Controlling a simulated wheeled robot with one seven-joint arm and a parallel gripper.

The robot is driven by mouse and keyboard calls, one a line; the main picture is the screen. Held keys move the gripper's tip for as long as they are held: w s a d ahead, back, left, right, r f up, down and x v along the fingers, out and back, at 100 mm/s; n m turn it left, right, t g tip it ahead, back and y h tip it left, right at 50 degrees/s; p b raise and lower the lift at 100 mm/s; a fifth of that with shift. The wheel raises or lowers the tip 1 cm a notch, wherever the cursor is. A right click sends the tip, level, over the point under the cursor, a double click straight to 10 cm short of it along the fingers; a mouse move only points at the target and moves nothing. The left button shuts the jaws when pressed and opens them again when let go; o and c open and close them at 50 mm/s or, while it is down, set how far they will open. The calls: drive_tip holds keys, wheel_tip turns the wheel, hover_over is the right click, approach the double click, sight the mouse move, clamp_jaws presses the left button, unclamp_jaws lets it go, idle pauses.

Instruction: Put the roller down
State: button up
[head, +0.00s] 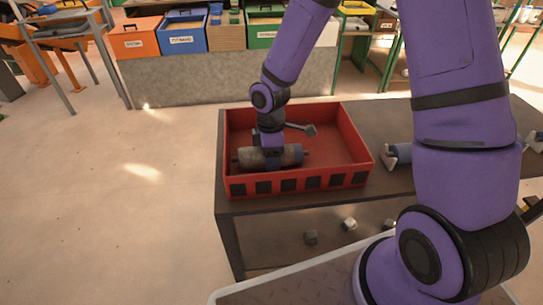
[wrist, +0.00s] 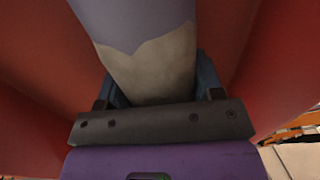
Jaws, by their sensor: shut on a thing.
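The roller (head: 290,154) is a grey cylinder with a purple-blue end and thin axle stubs. It lies level inside the red tray (head: 344,147), near the tray's front left. My gripper (head: 272,160) points down and is shut around the middle of the roller. In the wrist view the roller (wrist: 150,62), purple above and worn grey below, fills the space between my fingers (wrist: 160,90). Whether the roller touches the tray floor cannot be told.
A grey tool (head: 309,130) shows in the tray behind the roller. The tray stands on a dark table (head: 227,215). A purple and white object (head: 392,157) lies right of the tray. Coloured bins (head: 185,36) stand behind. Small blocks (head: 349,224) show below.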

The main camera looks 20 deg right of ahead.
drive_tip(key=shift+s+f, duration=0.1)
drive_tip(key=shift+f, duration=0.2)
drive_tip(key=o, duration=1)
drive_tip(key=r, duration=0.3)
drive_tip(key=w+r, duration=0.1)
drive_tip(key=r, duration=0.6)
drive_tip(key=shift+w+d+r, duration=0.2)
drive_tip(key=shift+w+r, duration=0.2)
drive_tip(key=shift+d+r, duration=0.1)
drive_tip(key=shift+r, duration=0.85)
drive_tip(key=s+d+r+m+t, duration=0.3)
drive_tip(key=s+d+r+m, duration=0.3)
drive_tip(key=s+r+m, duration=0.2)
drive_tip(key=s+d+r+m+t, duration=0.4)
drive_tip(key=s+d+r+m, duration=0.2)
drive_tip(key=s+r, duration=0.7)
drive_tip(key=shift+d+r+m, duration=0.25)
drive_tip(key=shift+r+m, duration=0.15)
drive_tip(key=shift+m, duration=0.5)
